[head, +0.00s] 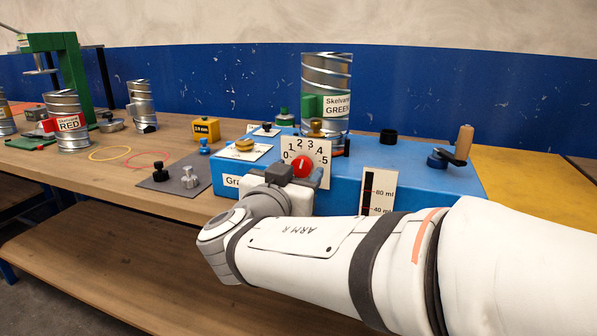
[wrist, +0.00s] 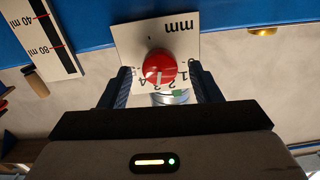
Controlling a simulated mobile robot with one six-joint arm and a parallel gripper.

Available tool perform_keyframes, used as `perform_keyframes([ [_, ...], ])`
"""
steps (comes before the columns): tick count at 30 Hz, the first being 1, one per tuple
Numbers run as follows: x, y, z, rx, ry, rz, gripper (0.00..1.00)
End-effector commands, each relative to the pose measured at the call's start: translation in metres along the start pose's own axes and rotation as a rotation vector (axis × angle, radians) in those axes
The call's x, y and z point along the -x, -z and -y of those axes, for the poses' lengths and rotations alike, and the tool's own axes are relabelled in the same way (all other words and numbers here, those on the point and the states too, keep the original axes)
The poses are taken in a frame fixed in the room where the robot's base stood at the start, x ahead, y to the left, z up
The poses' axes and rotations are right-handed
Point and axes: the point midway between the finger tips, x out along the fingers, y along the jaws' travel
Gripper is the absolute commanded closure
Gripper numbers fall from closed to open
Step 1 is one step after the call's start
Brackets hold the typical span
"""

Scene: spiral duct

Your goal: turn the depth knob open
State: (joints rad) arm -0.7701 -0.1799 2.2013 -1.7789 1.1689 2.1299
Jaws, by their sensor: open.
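The depth knob (head: 302,166) is red and round, with a white pointer line, on a white dial plate (head: 317,150) numbered 0 to 5. The plate is on the front of the blue machine (head: 350,183). My gripper (head: 294,174) is at the knob, low in front of the dial. In the wrist view, the knob (wrist: 159,66) sits between the two dark fingertips of my gripper (wrist: 160,72), with a gap on both sides. The jaws are open. The pointer faces the numbered side of the dial; its exact number is hard to read.
A scale plate (head: 378,191) marked in ml is right of the dial, near my arm. A spiral can labelled GREEN (head: 327,90) stands on the machine. A crank (head: 460,148) is at its right end. Cans and a green press (head: 62,62) stand left on the wooden bench.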

Motion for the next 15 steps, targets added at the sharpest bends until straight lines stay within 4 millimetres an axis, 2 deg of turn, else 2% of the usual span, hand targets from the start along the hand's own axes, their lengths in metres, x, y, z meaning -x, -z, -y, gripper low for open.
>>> perform_keyframes([
  [4,-0.0097,-0.0002,-0.0004,0.0,0.0,0.0,0.43],
  [12,-0.0109,-0.0003,0.0001,0.0,0.002,0.001,0.43],
  [15,-0.0108,-0.0004,0.0002,0.001,0.002,0.001,0.49],
])
